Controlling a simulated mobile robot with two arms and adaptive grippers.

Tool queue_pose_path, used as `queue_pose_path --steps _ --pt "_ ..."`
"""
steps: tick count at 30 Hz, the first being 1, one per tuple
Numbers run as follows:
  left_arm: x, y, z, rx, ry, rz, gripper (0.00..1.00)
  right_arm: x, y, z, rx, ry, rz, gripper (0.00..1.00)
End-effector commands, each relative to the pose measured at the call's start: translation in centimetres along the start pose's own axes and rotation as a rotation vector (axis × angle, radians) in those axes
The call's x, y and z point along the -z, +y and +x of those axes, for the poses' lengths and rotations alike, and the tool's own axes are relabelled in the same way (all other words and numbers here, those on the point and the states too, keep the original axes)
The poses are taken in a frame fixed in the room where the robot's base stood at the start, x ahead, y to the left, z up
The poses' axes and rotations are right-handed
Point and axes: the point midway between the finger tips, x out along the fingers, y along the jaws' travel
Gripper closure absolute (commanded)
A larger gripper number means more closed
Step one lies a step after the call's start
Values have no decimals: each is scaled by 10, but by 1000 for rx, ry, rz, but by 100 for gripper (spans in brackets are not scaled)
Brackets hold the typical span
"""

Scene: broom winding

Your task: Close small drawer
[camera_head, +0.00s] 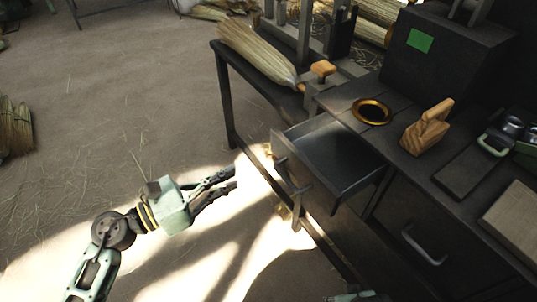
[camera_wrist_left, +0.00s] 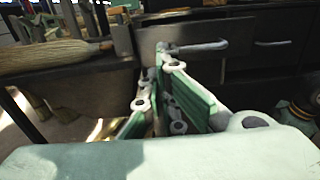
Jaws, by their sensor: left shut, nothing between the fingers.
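The small drawer (camera_head: 335,158) is pulled out of the dark workbench, and its inside looks empty. Its front (camera_head: 293,182) faces left toward my left gripper and carries a metal handle. My left gripper (camera_head: 234,180) is shut and empty, a short way left of the drawer front and apart from it in the head view. In the left wrist view the left gripper's fingers (camera_wrist_left: 165,90) point toward the drawer front (camera_wrist_left: 215,45), and the drawer handle (camera_wrist_left: 195,47) shows just beyond them.
A closed lower drawer with a handle (camera_head: 424,247) is on the right. The floor (camera_head: 110,150) at left is mostly clear, with loose straw.

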Motion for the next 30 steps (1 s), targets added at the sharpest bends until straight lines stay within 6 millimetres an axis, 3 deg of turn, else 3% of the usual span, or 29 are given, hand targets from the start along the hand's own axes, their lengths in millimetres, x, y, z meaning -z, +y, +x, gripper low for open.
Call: queue_pose_path --steps 9,15,21,30 --pt "-3 1 70 -1 -5 -5 100 -16 -2 26 3 -16 -3 45" --pt "-2 1 102 -1 -4 -7 100 -23 -2 35 4 -22 -4 45" --pt "0 1 116 -2 -1 -6 100 -25 -2 38 4 -23 -4 45" --pt "0 1 117 -2 -1 -5 100 -25 -2 39 4 -23 -5 45"
